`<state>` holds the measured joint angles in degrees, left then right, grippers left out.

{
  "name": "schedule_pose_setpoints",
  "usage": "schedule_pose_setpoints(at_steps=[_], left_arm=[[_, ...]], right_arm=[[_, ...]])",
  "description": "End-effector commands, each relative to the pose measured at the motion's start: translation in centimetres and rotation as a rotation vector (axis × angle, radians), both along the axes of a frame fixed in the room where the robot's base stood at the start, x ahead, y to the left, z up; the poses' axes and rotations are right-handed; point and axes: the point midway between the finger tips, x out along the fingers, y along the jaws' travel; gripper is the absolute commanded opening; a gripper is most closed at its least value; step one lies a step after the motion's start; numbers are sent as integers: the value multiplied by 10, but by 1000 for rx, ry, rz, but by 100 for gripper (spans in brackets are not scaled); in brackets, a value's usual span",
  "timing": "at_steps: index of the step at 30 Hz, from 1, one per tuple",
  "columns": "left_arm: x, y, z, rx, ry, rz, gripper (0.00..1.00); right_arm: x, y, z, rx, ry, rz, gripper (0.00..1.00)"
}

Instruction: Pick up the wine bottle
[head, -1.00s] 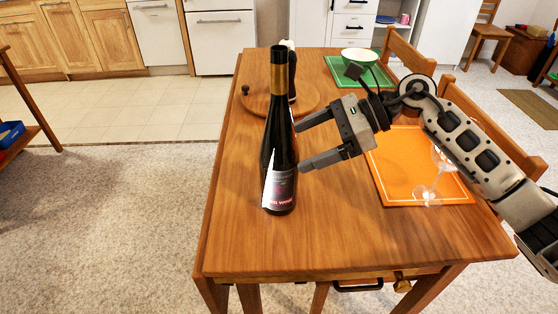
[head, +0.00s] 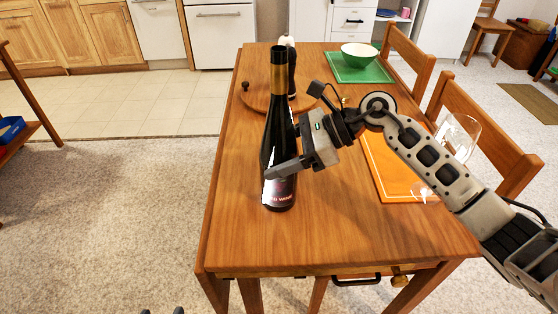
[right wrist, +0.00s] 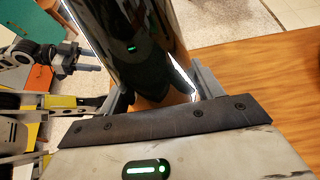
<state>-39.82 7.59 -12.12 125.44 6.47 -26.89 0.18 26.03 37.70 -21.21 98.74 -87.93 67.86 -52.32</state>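The dark wine bottle (head: 279,130) with a gold neck stands upright on the wooden table (head: 240,240). My right gripper (head: 275,165) is around its lower body, one finger in front near the label. The far finger is hidden behind the bottle in the head view. In the right wrist view the bottle (right wrist: 150,50) lies between the two fingers, which look spread beside it; a firm squeeze is not visible. My left gripper (head: 163,311) shows only as two separate fingertips at the bottom edge. It also seems to show in the right wrist view (right wrist: 95,58), fingers apart.
A round wooden board (head: 257,97) with a dark bottle (head: 292,75) on it is behind. A green bowl (head: 359,52) sits on a green mat (head: 345,76). Chairs (head: 480,125) line the right side.

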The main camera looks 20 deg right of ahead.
Motion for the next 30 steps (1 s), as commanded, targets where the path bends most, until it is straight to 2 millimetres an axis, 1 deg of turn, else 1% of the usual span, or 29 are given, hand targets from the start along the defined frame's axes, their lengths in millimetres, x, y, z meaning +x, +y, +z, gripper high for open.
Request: schedule_pose_setpoints(at_steps=[1,2,3,4,17,23,28,30], left_arm=[[0,0,0,0,0,0,50],[0,0,0,0,0,0,50],[0,0,0,0,0,0,50],[0,0,0,1,0,1,50],[0,0,0,0,0,0,50],[0,0,-1,-1,-2,1,50],[1,0,-1,-2,-6,0,50],[1,0,-1,-2,-7,0,50]], right_arm=[[0,0,0,0,0,0,36],[0,0,0,0,0,0,27],[0,0,0,0,0,0,16],[1,0,3,5,-5,0,16],[1,0,7,4,-6,-1,16],[1,0,19,4,-8,0,16],[1,0,34,3,-9,0,16],[1,-6,40,3,-7,-1,16]])
